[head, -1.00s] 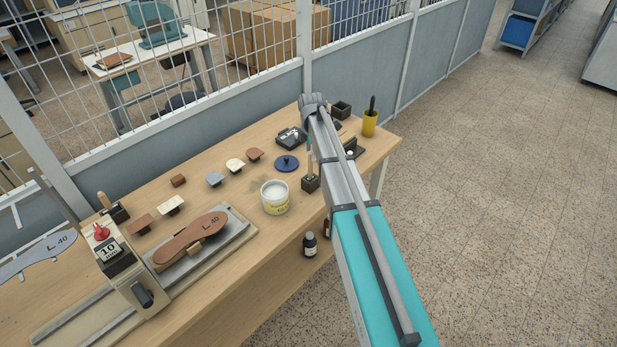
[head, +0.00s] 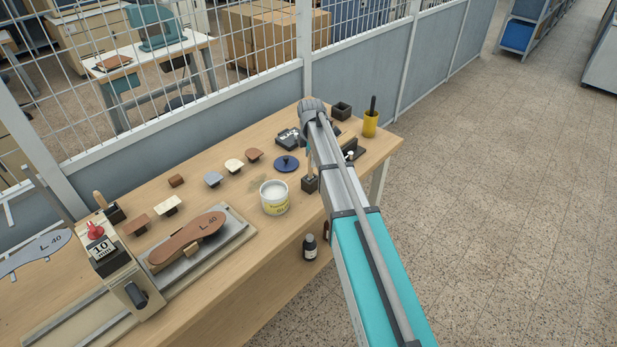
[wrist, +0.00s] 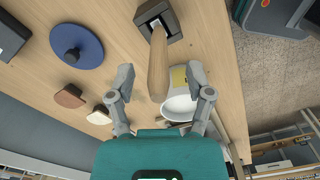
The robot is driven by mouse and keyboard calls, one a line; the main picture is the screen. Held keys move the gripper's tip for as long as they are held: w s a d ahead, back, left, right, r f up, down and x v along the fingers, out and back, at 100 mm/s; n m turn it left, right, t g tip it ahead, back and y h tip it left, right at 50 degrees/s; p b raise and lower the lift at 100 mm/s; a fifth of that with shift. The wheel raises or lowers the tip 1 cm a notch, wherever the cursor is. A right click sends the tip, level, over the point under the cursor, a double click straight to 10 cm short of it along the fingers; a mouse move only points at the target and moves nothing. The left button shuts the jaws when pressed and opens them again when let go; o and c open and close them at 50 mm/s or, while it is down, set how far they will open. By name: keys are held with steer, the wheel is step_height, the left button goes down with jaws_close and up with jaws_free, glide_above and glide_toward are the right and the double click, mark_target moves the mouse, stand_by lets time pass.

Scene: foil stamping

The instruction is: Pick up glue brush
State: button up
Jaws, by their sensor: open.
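The glue brush stands in a small dark square holder (head: 310,184). In the wrist view its wooden handle (wrist: 158,62) rises from that holder (wrist: 165,22) toward my camera. My gripper (wrist: 161,78) is open, with one finger on each side of the handle and a visible gap on both sides. The handle's free end lies between the fingertips. The bristles are hidden in the holder. In the head view my arm covers most of the handle, and my fingers cannot be made out.
A white glue pot (head: 274,198) stands close to the brush holder. A blue knobbed lid (head: 286,163) lies behind it. A yellow cup (head: 370,124) is at the far right. The stamping machine (head: 122,262) occupies the left.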

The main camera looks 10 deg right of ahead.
mark_target(310, 171)
steer(key=shift+f+b, duration=0.95)
steer(key=shift+f, duration=0.25)
jaws_close()
